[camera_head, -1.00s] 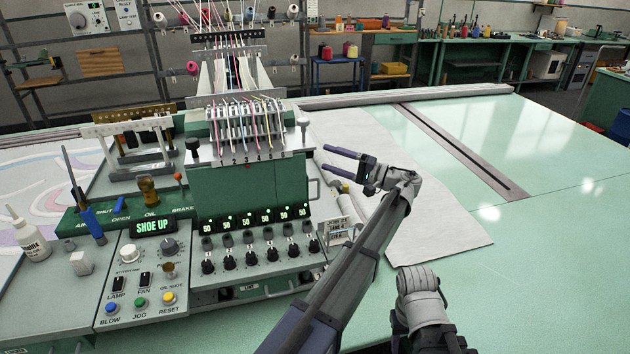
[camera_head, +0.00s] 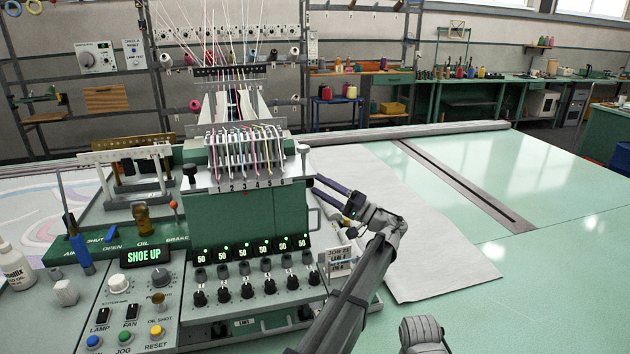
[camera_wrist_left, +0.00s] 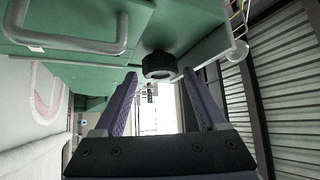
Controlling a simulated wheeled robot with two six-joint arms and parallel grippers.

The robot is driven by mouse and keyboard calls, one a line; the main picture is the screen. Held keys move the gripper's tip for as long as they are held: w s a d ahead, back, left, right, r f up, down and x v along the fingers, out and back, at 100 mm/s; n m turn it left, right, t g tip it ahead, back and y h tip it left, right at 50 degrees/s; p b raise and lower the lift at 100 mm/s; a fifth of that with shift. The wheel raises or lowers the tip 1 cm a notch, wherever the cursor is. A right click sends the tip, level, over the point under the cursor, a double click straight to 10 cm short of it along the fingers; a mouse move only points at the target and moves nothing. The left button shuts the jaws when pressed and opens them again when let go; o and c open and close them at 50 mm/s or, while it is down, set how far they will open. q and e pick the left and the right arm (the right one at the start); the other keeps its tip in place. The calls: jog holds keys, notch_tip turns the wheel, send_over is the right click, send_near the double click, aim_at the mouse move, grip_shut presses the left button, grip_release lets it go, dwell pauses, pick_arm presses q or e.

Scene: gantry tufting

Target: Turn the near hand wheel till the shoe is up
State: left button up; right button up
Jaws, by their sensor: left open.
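A dark round knob (camera_wrist_left: 158,65), which looks like the near hand wheel, sticks out from the green machine head in the left wrist view. In the head view I cannot make it out. My left gripper (camera_head: 316,186) is open at the right side of the green machine head (camera_head: 250,222). In the left wrist view its two purple fingers (camera_wrist_left: 159,75) stand apart, one on each side of the knob's line; I cannot tell whether they reach around it. The shoe itself I cannot make out. My right gripper is out of view.
A grey bar handle (camera_wrist_left: 115,45) is close by at upper left in the left wrist view. Threads and a needle row (camera_head: 245,165) top the machine. A small sign (camera_head: 340,262) stands beside my left arm. The pale green table (camera_head: 560,190) is clear at right.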

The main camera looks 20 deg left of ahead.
pick_arm(q)
jog(key=shift+x, duration=1.25)
jog(key=shift+c, duration=0.3)
jog(key=c, duration=1)
jog(key=shift+r+p, duration=0.1)
jog(key=shift+p, duration=0.3)
jog(key=shift+c, duration=0.2)
